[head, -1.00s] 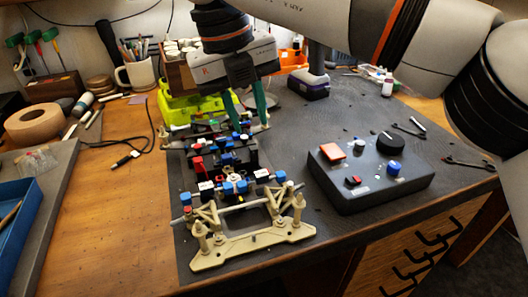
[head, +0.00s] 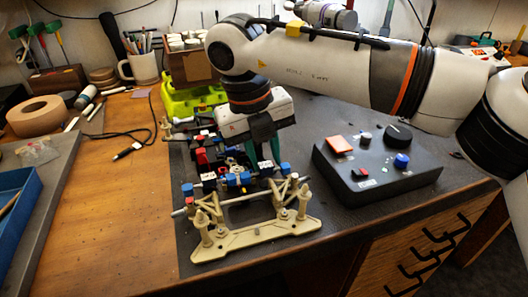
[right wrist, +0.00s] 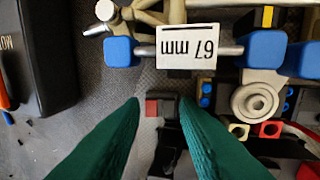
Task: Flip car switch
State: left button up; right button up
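The car (head: 255,238) is a chassis with a beige frame, blue blocks and dark parts, standing on the grey mat. My right gripper (head: 263,160) has green fingers pointing down over the car's middle, just behind the beige frame. In the right wrist view a small red and black switch (right wrist: 160,108) lies between the fingertips (right wrist: 160,100). The fingers are apart, with a gap showing on the left side of the switch. Contact on the right side cannot be told. My left gripper is not in view.
A dark control box (head: 375,180) with knobs and an orange button stands right of the car. A white "67 mm" label (right wrist: 187,47) sits on a rod near the fingers. A green case (head: 190,100) is behind. Bare wooden table (head: 110,210) lies to the left.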

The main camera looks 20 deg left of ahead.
grip_shut()
jog(key=shift+w+d+g+y, duration=0.1)
jog(key=shift+d+g+y, duration=0.05)
jog(key=shift+g+y, duration=0.2)
jog(key=shift+w+d+f+g+y, duration=0.1)
jog(key=shift+g+y, duration=0.15)
jog(key=shift+y, duration=0.2)
jog(key=shift+d+y, duration=0.1)
jog(key=shift+y, duration=0.3)
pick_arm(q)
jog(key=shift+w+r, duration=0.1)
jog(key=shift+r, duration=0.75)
pick_arm(e)
jog(key=shift+o, duration=0.8)
grip_release()
jog(key=shift+r, duration=0.2)
